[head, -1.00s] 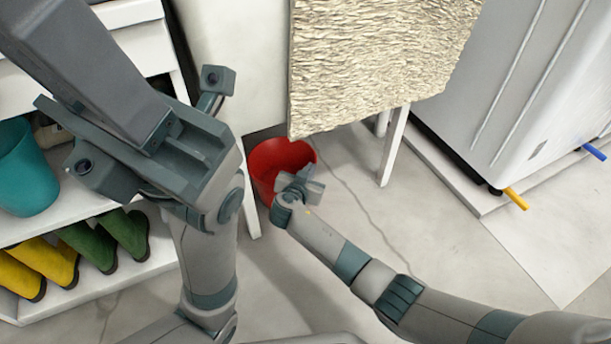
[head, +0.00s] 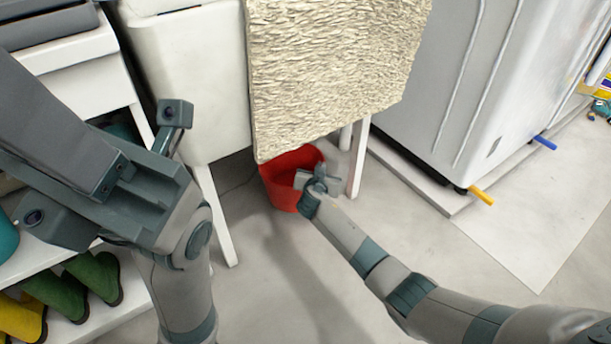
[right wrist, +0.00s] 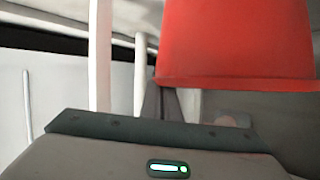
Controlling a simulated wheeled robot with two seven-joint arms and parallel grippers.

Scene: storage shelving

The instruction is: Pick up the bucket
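The red bucket (head: 280,190) is low down under the front of the white furniture, near its right leg. Its upper part is partly hidden by the rough cream panel. My right gripper (head: 318,178) is at the bucket's right side and overlaps its rim; it appears shut on the rim, though the contact itself is hard to see. In the right wrist view the bucket (right wrist: 237,42) fills the upper right, just beyond the gripper.
White legs (head: 216,215) (head: 358,160) stand on both sides of the bucket, and the cream panel (head: 335,75) overhangs it. A white appliance (head: 450,80) stands on a low plinth at the right. A shelf with green boots (head: 95,278) is at the left. The floor in front is open.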

